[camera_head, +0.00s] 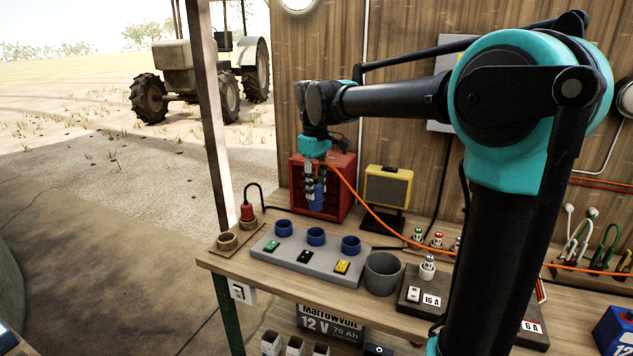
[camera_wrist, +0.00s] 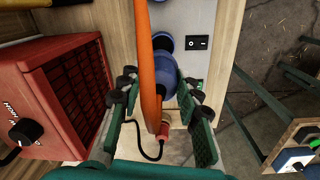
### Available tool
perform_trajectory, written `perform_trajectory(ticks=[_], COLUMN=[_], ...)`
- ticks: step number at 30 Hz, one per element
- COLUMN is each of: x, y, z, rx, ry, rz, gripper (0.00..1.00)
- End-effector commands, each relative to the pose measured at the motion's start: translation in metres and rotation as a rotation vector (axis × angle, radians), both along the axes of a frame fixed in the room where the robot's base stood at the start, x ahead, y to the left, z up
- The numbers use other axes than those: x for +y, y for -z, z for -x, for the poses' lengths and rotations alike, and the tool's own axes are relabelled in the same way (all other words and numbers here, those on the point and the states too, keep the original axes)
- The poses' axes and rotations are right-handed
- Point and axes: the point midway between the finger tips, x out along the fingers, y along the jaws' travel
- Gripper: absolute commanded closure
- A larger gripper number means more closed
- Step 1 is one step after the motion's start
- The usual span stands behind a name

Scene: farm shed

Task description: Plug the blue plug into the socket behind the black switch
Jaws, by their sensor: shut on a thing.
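My gripper (camera_head: 314,184) is shut on the blue plug (camera_head: 319,197), which hangs roughly upright with an orange cable (camera_head: 352,196) running off to the right. In the wrist view the blue plug (camera_wrist: 181,70) sits between the fingers, partly behind the cable (camera_wrist: 147,60). The grey socket box (camera_head: 325,264) on the bench has a row of blue sockets behind green, black and yellow switches. The middle socket (camera_head: 316,236) is behind the black switch (camera_head: 305,256). In the head view the plug appears above this socket, apart from it. The black switch (camera_wrist: 197,43) also shows in the wrist view.
A red heater (camera_head: 338,183) and a yellow-fronted lamp (camera_head: 388,188) stand behind the box. A red plug (camera_head: 247,212) stands at the left. A grey cup (camera_head: 382,274) and a dark 16 A box (camera_head: 408,300) stand at the right.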

Motion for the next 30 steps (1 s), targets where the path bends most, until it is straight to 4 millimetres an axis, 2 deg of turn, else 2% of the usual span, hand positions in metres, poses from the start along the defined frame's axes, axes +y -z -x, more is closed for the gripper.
perform_trajectory(ticks=[18, 30], x=[0.0, 0.0], y=[0.052, 0.068], z=[0.0, 0.0], rx=[0.0, 0.0], ry=[0.0, 0.0], rz=[0.0, 0.0], gripper=[0.97, 0.97])
